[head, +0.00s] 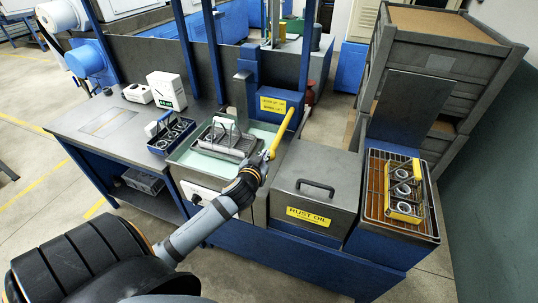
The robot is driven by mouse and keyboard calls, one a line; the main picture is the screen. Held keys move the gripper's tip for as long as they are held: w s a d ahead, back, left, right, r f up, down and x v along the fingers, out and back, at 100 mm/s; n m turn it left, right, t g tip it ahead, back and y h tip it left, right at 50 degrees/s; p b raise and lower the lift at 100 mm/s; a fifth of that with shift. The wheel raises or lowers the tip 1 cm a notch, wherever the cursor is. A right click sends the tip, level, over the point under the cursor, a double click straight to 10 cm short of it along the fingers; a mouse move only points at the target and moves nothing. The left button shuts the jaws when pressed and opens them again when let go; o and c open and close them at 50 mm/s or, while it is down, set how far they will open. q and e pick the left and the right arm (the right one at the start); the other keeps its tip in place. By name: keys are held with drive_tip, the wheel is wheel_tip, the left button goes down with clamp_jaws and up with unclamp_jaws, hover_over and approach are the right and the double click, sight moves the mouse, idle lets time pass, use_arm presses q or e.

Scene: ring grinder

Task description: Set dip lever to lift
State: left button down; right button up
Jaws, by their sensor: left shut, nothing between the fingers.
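The dip lever is a yellow bar (283,129) on the blue housing (272,88) behind the wash tank. It slopes down and toward me from the housing, and its lower end is by my gripper. A yellow label (273,104) on the housing has text too small to read surely. My left gripper (264,162) is shut and empty at the lever's lower end, over the right edge of the tank. I cannot tell whether it touches the lever. A grey rack (224,140) sits in the greenish tank (186,157). My right gripper is not in view.
A lidded rust oil box (312,180) stands right of the tank. A yellow basket with rings (404,192) sits on a wire tray at the far right. A blue basket with rings (172,134) is left of the tank. The left bench (100,128) has bare room.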

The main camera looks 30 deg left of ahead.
use_arm(q)
drive_tip(key=w+f+b, duration=0.1)
drive_tip(key=f, duration=0.2)
drive_tip(key=w+a+f+b, duration=0.1)
drive_tip(key=w+f, duration=0.1)
drive_tip(key=f, duration=0.2)
drive_tip(key=w+a+f+b, duration=0.1)
drive_tip(key=w+f, duration=0.1)
drive_tip(key=f, duration=0.1)
drive_tip(key=shift+f+b, duration=0.15)
drive_tip(key=shift+b, duration=0.2)
drive_tip(key=shift+r, duration=0.2)
drive_tip(key=shift+a, duration=0.1)
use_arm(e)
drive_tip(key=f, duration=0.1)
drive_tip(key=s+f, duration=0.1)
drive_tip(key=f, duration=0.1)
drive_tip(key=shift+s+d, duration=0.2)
use_arm(q)
drive_tip(key=shift+r, duration=0.1)
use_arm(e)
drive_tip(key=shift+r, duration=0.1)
